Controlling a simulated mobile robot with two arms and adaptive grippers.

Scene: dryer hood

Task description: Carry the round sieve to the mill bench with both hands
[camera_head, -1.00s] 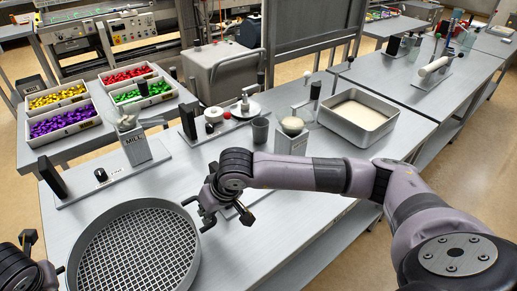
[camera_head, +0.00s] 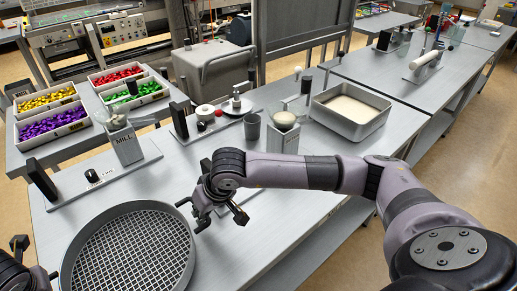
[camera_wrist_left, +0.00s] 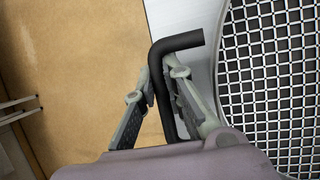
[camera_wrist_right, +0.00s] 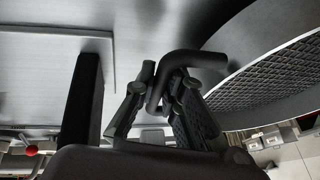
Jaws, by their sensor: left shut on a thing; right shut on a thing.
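The round sieve (camera_head: 128,250), a grey hoop with a wire mesh, is at the lower left of the head view, over the near left end of the long grey bench (camera_head: 265,235) that bears the MILL device (camera_head: 127,148). I cannot tell whether it touches the bench top. My right gripper (camera_head: 197,213) is shut on the sieve's right black bent handle (camera_wrist_right: 195,58). My left gripper (camera_wrist_left: 163,82) is shut on its left black bent handle (camera_wrist_left: 182,42) and is only partly visible at the head view's left edge.
Behind the sieve stand a board with a black knob (camera_head: 92,176), a grey cup (camera_head: 251,126) and a metal tray of pale powder (camera_head: 350,110). Bins of coloured pieces (camera_head: 52,124) stand at the back left.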

